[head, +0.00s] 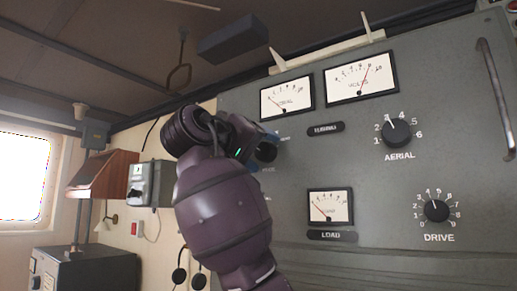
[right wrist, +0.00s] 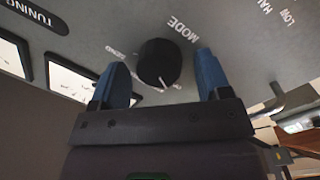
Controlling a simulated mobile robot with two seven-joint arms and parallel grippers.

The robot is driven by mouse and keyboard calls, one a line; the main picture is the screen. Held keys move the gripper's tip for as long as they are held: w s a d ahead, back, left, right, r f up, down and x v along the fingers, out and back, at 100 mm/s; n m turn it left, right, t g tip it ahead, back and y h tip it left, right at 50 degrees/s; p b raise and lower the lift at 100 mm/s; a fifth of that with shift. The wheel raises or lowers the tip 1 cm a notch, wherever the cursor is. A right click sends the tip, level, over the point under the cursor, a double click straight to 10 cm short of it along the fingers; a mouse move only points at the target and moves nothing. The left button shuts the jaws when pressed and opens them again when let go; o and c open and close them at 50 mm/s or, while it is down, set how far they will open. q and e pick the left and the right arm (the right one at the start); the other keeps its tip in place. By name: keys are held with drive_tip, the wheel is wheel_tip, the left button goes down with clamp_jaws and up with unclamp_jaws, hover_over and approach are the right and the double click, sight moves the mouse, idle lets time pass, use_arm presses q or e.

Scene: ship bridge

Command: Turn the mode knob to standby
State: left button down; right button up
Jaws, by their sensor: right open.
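The mode knob (right wrist: 159,62) is round and black, on the grey panel beside the printed word MODE in the right wrist view. Its white pointer line faces the lower edge of that view, toward small lettering that is partly hidden. Another small label, hard to read, lies to the knob's left. My right gripper (right wrist: 161,66) is open, with one blue finger on each side of the knob; I cannot tell whether either touches it. In the head view my right gripper (head: 264,151) is at the panel, and my arm hides much of that area. My left gripper is not in view.
The panel carries an AERIAL knob (head: 396,132), a DRIVE knob (head: 436,211), a LOAD meter (head: 330,207) and two upper meters, one marked VOLTS (head: 360,78). A metal handle (head: 496,98) stands out at the right. A grey switch box (head: 149,183) is on the wall at left.

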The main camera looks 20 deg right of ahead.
drive_tip(key=shift+c, duration=0.2)
drive_tip(key=c, duration=0.9)
drive_tip(key=shift+m, duration=0.4)
drive_tip(key=shift+m+b, duration=0.35)
drive_tip(key=shift+m, duration=0.55)
drive_tip(key=shift+s+r+m+y, duration=0.1)
drive_tip(key=shift+m+y, duration=0.15)
drive_tip(key=shift+m, duration=0.95)
drive_tip(key=shift+r+m+y, duration=0.1)
drive_tip(key=shift+m+y, duration=0.15)
drive_tip(key=shift+m, duration=0.95)
drive_tip(key=o, duration=0.9)
